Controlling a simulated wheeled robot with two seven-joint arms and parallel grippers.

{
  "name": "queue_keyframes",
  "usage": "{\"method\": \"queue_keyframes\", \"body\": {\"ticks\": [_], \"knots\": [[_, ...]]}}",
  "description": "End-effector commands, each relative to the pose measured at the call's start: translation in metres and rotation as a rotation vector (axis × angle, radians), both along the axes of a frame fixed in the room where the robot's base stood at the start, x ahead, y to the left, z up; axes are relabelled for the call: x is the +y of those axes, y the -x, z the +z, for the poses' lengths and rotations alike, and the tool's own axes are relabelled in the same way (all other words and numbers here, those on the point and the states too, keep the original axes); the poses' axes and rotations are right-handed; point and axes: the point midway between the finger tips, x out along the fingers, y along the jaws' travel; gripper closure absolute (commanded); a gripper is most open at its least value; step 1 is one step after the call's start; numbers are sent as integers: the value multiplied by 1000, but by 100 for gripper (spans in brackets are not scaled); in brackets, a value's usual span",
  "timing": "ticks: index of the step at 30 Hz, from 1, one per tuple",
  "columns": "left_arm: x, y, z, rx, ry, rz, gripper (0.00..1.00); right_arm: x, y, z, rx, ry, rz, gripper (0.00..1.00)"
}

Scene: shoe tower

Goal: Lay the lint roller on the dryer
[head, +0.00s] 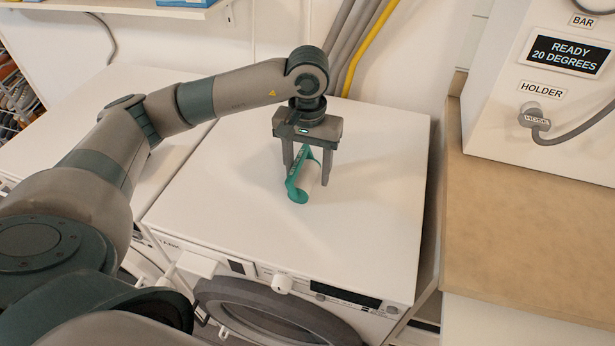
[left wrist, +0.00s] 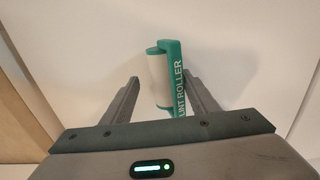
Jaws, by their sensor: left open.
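The lint roller (head: 307,177) has a white roll and a teal handle. In the head view it lies on the white top of the dryer (head: 370,240), near the middle. My left gripper (head: 308,178) points down over it, with its fingers on either side. In the left wrist view the lint roller (left wrist: 166,77) shows between and beyond the open fingers of my left gripper (left wrist: 163,90), with a gap on the left side. The right finger is close to the handle; I cannot tell if they touch. My right gripper is in neither view.
A second white machine top (head: 90,130) adjoins on the left. Grey and yellow hoses (head: 365,45) run up the wall behind. A tan counter (head: 520,225) with a white panel box (head: 550,80) stands on the right, past a narrow gap. The dryer top around the roller is clear.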

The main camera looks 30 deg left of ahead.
Motion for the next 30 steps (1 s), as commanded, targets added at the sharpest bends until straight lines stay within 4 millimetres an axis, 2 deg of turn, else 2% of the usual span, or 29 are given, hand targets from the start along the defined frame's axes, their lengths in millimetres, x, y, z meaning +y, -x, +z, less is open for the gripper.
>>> {"method": "queue_keyframes", "body": {"ticks": [2,9,15,21,30], "knots": [[0,-2,13,-5,1,1,46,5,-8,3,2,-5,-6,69],[0,-1,57,-4,1,1,46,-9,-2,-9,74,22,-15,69],[0,-1,83,-2,0,2,46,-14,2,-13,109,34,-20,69],[0,0,93,0,1,1,46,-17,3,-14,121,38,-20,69],[0,0,94,1,0,1,46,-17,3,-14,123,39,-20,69]]}}
